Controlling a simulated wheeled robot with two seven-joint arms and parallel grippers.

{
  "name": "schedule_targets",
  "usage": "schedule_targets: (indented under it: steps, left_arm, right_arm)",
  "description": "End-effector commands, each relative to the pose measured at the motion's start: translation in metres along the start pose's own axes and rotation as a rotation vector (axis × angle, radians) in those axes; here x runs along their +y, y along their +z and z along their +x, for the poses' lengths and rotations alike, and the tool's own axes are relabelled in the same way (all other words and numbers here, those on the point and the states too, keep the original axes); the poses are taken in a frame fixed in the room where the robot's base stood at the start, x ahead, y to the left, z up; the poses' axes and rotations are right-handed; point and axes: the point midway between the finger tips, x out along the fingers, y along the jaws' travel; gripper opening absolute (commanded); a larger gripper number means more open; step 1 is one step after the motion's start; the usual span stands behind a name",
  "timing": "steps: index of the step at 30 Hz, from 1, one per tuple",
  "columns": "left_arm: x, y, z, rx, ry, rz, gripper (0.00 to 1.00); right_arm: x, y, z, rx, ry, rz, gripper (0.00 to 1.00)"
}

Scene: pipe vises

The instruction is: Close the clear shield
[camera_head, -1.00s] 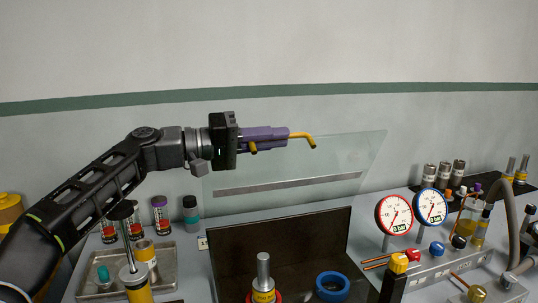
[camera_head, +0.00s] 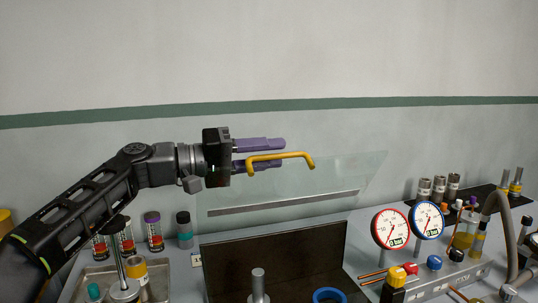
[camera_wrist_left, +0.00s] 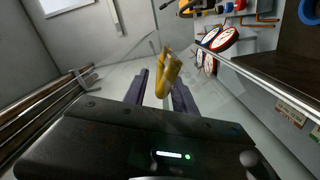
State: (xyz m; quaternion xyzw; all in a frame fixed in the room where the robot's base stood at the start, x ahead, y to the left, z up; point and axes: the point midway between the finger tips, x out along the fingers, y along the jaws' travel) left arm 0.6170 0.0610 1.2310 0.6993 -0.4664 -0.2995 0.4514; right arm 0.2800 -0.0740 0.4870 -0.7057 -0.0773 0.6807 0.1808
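The clear shield (camera_head: 345,182) stands raised and leaning at the back of the bench, a see-through sheet with a grey strip low across it. Its yellow bar handle (camera_head: 285,156) stands out toward me near its upper left. My left gripper (camera_head: 270,154) is at the handle, with its purple fingers spread apart. In the left wrist view the yellow handle (camera_wrist_left: 166,76) shows between the two purple fingers, with gaps beside it. Whether a finger touches the handle is not clear. My right gripper is out of view.
A dark panel (camera_head: 275,258) stands below the shield. A red gauge (camera_head: 390,229) and a blue gauge (camera_head: 427,220) stand to the right. Capped jars, including a teal-banded one (camera_head: 184,228), and a metal tray (camera_head: 70,293) are at left. The space above the shield is clear.

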Motion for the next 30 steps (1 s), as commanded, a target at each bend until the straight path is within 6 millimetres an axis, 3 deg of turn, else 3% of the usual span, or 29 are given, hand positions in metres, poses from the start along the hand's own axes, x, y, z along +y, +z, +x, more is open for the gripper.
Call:
schedule_targets:
  steps: [5, 16, 30]
  left_arm:
    - [-0.002, 0.000, -0.015, 0.003, -0.002, 0.001, 0.33]
    - [-0.003, -0.001, -0.072, 0.004, -0.003, -0.001, 0.33]
    - [-0.001, 0.000, -0.078, 0.001, -0.001, 0.000, 0.33]
  right_arm:
    - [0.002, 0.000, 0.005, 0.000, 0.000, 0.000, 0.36]
    - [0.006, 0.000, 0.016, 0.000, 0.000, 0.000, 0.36]
    - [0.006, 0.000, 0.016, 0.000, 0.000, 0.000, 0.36]
